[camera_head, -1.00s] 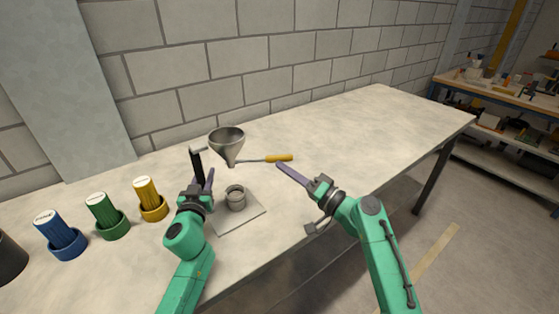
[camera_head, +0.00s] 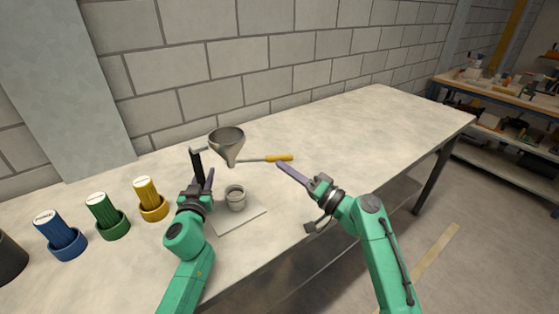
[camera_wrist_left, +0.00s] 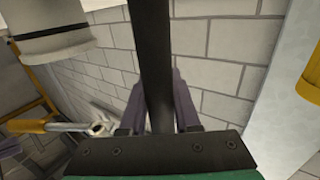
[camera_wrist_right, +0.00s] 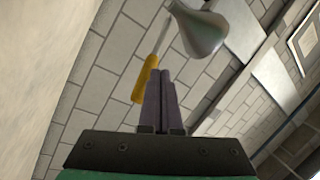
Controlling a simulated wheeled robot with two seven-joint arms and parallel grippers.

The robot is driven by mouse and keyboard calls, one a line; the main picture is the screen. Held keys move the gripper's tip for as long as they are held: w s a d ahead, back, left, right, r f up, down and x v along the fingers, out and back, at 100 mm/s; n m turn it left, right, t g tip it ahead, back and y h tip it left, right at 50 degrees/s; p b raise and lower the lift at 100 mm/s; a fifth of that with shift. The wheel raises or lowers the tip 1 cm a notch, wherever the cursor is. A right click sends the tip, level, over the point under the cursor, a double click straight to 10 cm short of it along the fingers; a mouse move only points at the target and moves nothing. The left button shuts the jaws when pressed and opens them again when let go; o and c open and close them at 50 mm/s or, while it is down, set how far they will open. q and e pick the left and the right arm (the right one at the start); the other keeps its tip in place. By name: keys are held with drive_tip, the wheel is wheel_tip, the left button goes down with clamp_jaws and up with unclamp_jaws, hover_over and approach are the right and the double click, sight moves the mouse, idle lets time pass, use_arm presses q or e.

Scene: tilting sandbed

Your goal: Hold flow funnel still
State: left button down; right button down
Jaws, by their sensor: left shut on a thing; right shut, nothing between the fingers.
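A grey metal funnel (camera_head: 227,145) is above the table in the head view, cone tip down, over a small metal cup (camera_head: 236,200) on a square plate (camera_head: 250,217). A rod with a yellow handle (camera_head: 279,158) reaches right from the funnel's lower part. A black upright handle (camera_head: 197,165) stands at its left. My left gripper (camera_head: 208,181) is shut on this handle, whose dark bar (camera_wrist_left: 152,60) runs between the fingers in the left wrist view. My right gripper (camera_head: 281,166) is shut and empty near the yellow handle. The funnel also shows in the right wrist view (camera_wrist_right: 200,32).
A blue container (camera_head: 60,235), a green one (camera_head: 106,216) and a yellow one (camera_head: 150,199) stand left of my left arm. A dark pot (camera_head: 8,262) is at the left edge. The table (camera_head: 370,130) is clear to the right. A block wall stands behind.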

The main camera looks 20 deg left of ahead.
drive_tip(key=shift+w+a, duration=0.15)
drive_tip(key=shift+w, duration=0.05)
idle(0.5)
drive_tip(key=shift+s+d, duration=0.2)
drive_tip(key=shift+s, duration=0.15)
drive_tip(key=s, duration=0.1)
drive_tip(key=s+d, duration=0.1)
drive_tip(key=s, duration=0.1)
drive_tip(key=s+d, duration=0.1)
drive_tip(key=shift+s+d+r, duration=0.1)
drive_tip(key=shift+s, duration=0.15)
